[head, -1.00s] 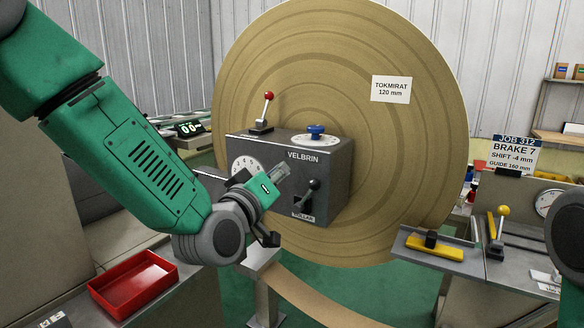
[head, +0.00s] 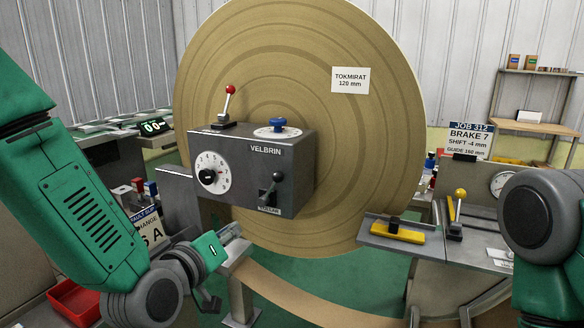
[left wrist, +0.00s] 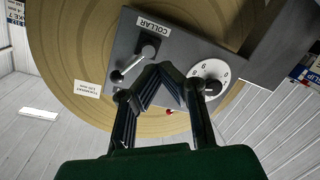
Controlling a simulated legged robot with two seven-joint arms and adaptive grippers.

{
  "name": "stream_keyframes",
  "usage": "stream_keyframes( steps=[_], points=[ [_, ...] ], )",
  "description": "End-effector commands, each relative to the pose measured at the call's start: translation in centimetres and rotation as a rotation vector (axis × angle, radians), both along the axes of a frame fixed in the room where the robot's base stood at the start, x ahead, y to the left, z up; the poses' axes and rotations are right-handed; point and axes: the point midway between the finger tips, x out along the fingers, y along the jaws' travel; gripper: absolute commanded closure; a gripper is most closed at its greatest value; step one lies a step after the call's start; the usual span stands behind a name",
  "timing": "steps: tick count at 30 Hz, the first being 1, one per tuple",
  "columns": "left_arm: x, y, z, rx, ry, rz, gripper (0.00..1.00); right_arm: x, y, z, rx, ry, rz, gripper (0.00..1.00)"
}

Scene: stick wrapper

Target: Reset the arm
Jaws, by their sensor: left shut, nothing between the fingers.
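My left arm comes in from the left in the head view, and its left gripper (head: 232,236) is low, in front of and just below the grey VELBRIN control box (head: 254,178). In the left wrist view the gripper's dark fingers (left wrist: 163,72) meet at their tips, shut and empty. Behind them show the box's COLLAR lever (left wrist: 142,56) and numbered dial (left wrist: 210,78). The box also carries a red-knobbed lever (head: 227,104) and a blue knob (head: 278,124). Part of my right arm (head: 540,215) is at the right edge; its gripper is out of view.
A large brown paper roll (head: 372,140) stands behind the box. At right are a metal bench with a yellow block (head: 399,235), a yellow-knobbed lever (head: 457,208) and a BRAKE 7 sign (head: 469,141). A red tray (head: 78,302) lies lower left, partly hidden by my arm.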

Motion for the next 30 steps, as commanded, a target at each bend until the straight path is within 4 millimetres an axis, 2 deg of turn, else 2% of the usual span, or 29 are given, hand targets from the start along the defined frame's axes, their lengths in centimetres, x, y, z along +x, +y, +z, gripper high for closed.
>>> stream_keyframes(
  steps=[1, 3, 5, 6, 8, 9, 11, 12, 15, 18, 22, 25, 30],
  points=[
    [-1.2, 0.4, -4.0, 0.052, 0.091, -0.010, 1.00, 0.0, 0.0, 0.0, 0.000, 0.000, 0.000, 0.60],
    [-3.3, 1.3, -9.0, 0.123, 0.212, -0.026, 1.00, 0.0, 0.0, 0.0, 0.000, 0.000, -0.001, 0.60],
    [-5.5, 2.2, -13.0, 0.184, 0.317, -0.043, 1.00, 0.0, 0.0, 0.0, 0.000, 0.000, -0.001, 0.60],
    [-7.1, 2.9, -15.6, 0.221, 0.387, -0.056, 1.00, 0.0, 0.0, 0.0, 0.000, 0.000, -0.001, 0.60],
    [-9.8, 4.0, -19.2, 0.280, 0.492, -0.077, 1.00, 0.0, 0.0, 0.0, -0.001, 0.000, -0.001, 0.60],
    [-11.9, 4.7, -21.5, 0.320, 0.565, -0.093, 1.00, 0.0, 0.0, 0.0, -0.001, 0.000, -0.001, 0.60],
    [-15.1, 6.0, -24.6, 0.374, 0.672, -0.119, 1.00, 0.0, 0.0, 0.0, 0.000, 0.000, -0.001, 0.60],
    [-17.4, 6.8, -26.5, 0.411, 0.745, -0.140, 1.00, 0.0, 0.0, 0.0, 0.000, 0.000, -0.001, 0.60],
    [-23.2, 8.9, -30.2, 0.494, 0.915, -0.188, 1.00, 0.0, 0.0, 0.0, 0.000, 0.000, -0.001, 0.60],
    [-28.2, 10.6, -32.4, 0.561, 1.058, -0.234, 1.00, 0.0, 0.0, 0.0, 0.000, 0.000, -0.001, 0.60],
    [-32.6, 12.1, -33.7, 0.614, 1.179, -0.278, 1.00, 0.0, 0.0, 0.0, 0.000, 0.000, 0.000, 0.60],
    [-34.2, 12.7, -34.1, 0.634, 1.224, -0.292, 1.00, 0.0, 0.0, 0.0, 0.000, 0.000, 0.000, 0.60],
    [-34.5, 12.8, -34.1, 0.638, 1.235, -0.296, 1.00, 0.0, 0.0, 0.0, 0.000, 0.000, 0.000, 0.60]
  ],
)
